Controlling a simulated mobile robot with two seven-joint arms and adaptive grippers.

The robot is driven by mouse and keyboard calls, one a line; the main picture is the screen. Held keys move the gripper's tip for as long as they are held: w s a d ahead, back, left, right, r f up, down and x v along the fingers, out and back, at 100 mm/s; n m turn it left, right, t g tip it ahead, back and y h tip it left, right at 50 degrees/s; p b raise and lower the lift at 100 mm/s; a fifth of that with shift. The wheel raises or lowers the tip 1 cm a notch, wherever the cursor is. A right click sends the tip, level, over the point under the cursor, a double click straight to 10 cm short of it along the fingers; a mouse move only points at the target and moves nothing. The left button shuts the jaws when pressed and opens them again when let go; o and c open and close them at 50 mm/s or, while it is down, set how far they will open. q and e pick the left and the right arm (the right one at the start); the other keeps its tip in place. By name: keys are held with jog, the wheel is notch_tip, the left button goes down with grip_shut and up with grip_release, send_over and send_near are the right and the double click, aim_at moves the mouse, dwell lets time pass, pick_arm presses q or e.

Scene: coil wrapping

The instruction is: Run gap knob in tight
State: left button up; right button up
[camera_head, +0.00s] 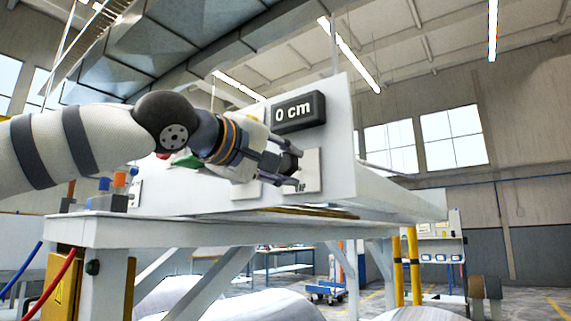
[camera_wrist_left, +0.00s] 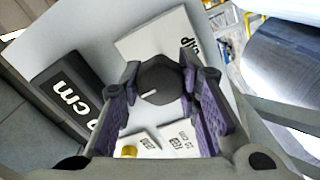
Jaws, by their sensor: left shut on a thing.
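The gap knob (camera_head: 291,161) is a dark round knob on a white label plate on the machine's panel. My left gripper (camera_head: 290,168) reaches it from the left and is shut on it. In the left wrist view the dark knob (camera_wrist_left: 160,88), with a white pointer mark, sits between the two purple-padded fingers of the gripper (camera_wrist_left: 164,100). The black display (camera_head: 298,113) above the knob reads "0 cm". The plate's lettering is partly hidden by the fingers. My right gripper is not in view.
The white panel (camera_head: 340,150) stands on a pale machine frame (camera_head: 150,230). A plate marked "FEED 10 cm" (camera_wrist_left: 182,138) and a brass-coloured part (camera_wrist_left: 129,151) lie near the knob. Yellow posts (camera_head: 414,265) stand at right. A large shiny coil (camera_wrist_left: 285,65) shows beyond the panel.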

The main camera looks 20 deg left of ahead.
pick_arm(q)
jog(key=shift+f+m, duration=0.1)
jog(key=shift+m, duration=0.2)
dwell(0.4)
jog(key=o, duration=1.2)
jog(key=shift+s, duration=0.1)
jog(key=v, duration=1.2)
